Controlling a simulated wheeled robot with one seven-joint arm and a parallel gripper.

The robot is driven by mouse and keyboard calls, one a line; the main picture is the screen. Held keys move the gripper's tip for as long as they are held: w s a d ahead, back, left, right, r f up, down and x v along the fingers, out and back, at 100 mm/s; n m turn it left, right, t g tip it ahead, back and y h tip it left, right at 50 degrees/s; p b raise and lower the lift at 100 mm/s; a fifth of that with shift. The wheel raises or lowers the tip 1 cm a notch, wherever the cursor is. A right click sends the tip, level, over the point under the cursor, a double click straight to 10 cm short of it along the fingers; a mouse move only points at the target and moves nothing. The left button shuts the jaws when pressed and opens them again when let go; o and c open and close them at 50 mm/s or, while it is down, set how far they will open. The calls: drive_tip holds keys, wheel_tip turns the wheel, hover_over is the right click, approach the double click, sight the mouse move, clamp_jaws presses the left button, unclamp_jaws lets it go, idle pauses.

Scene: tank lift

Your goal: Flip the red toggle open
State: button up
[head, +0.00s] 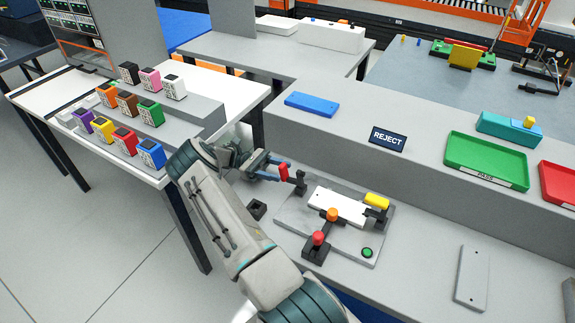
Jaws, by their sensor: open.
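A fixture plate (360,250) on the grey bench holds a white flat workpiece (335,206). At its upper left stands a dark clamp with a red toggle handle (284,172), which is upright and slightly tilted. My gripper (275,169) is open and points right, with its fingertips close to the red handle. I cannot tell whether the fingers touch or surround it. A yellow handle (377,200) lies at the plate's right end.
A green button (367,252) is on the plate's front right. A small black square holder (257,210) stands left of the plate. A raised ledge behind carries a REJECT sign (388,139) and a green tray (486,161). A grey plate (471,277) lies to the right.

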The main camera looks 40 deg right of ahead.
drive_tip(key=s+d+r+b, duration=0.1)
drive_tip(key=s+d+r, duration=0.4)
drive_tip(key=s+r, duration=0.5)
drive_tip(key=shift+s+d+r+b, duration=0.2)
drive_tip(key=shift+d+r+b, duration=0.1)
